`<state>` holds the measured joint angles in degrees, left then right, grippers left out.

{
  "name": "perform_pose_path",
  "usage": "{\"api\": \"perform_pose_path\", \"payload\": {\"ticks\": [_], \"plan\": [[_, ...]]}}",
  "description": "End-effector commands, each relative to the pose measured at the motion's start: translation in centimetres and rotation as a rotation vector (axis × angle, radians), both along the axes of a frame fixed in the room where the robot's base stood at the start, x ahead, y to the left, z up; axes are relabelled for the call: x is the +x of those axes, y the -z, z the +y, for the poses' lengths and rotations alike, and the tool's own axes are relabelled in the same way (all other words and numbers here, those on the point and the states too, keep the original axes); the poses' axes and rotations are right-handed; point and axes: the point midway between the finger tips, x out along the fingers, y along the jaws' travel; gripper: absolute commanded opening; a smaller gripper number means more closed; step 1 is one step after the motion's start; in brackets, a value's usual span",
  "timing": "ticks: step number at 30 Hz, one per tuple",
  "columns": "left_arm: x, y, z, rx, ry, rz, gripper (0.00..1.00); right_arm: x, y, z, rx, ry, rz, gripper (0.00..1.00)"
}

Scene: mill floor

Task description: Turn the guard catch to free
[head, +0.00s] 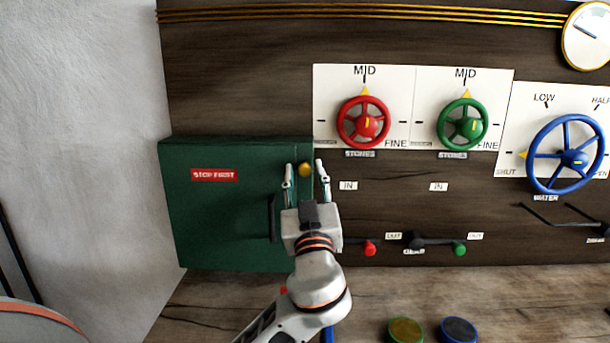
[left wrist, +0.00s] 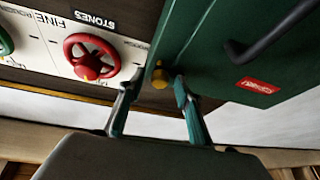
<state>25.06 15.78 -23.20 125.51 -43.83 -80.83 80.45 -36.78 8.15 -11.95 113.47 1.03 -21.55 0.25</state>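The guard catch is a small yellow knob (head: 305,169) at the upper right edge of the green guard box (head: 220,225), which bears a red "STOP FIRST" label. My left gripper (head: 304,166) is open, with one finger on each side of the catch. In the left wrist view the knob (left wrist: 159,78) shows between the spread fingertips (left wrist: 155,86), with gaps on both sides. Whether the fingers reach to the knob's depth is hard to tell. The guard looks closed. My right gripper is not in view.
A dark handle (head: 272,218) stands out from the guard beside my left wrist. Red (head: 363,123) and green (head: 463,124) handwheels, a blue one (head: 565,154) and levers with red (head: 370,248) and green (head: 459,249) knobs are to the right. Round buttons (head: 405,330) sit below.

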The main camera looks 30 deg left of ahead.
Motion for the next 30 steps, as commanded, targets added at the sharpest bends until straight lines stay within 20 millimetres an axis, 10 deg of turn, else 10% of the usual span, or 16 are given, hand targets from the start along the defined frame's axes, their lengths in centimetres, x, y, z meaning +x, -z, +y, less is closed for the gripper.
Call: {"api": "perform_pose_path", "payload": {"ticks": [4, 30], "plan": [[0.0, 0.0, 0.0, 0.0, 0.0, 0.0, 0.0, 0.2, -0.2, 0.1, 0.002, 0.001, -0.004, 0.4], [-0.3, -0.3, 0.3, 0.35, -0.002, 0.216, 0.0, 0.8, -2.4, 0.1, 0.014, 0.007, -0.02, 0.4]]}}
